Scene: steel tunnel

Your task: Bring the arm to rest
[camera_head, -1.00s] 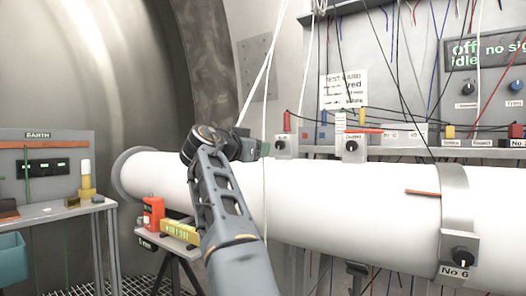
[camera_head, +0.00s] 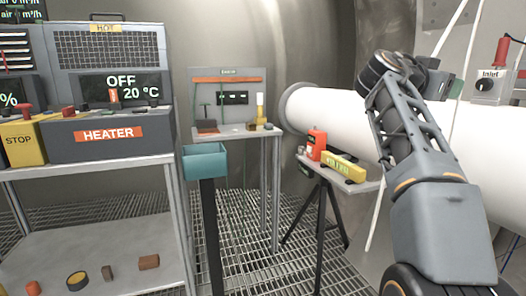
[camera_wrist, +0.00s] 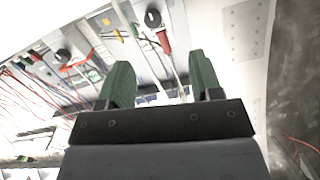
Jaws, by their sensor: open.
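My arm rises at the right of the head view, bent at its elbow in front of the white pipe (camera_head: 335,118). In the wrist view my gripper (camera_wrist: 160,85) shows two green fingers set well apart, with nothing between them. Behind the fingers are a red-handled part (camera_wrist: 163,40), dark knobs and a wall of thin wires. In the head view only a bit of the green fingers shows beyond the arm, at the upper right.
A small stand (camera_head: 352,183) holds a red device (camera_head: 316,144) and a yellow one (camera_head: 343,166), left of my arm. A teal bin (camera_head: 205,161) stands before the earth-board table. A heater (camera_head: 110,134) sits on the left bench. Grating floor (camera_head: 255,240) lies between.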

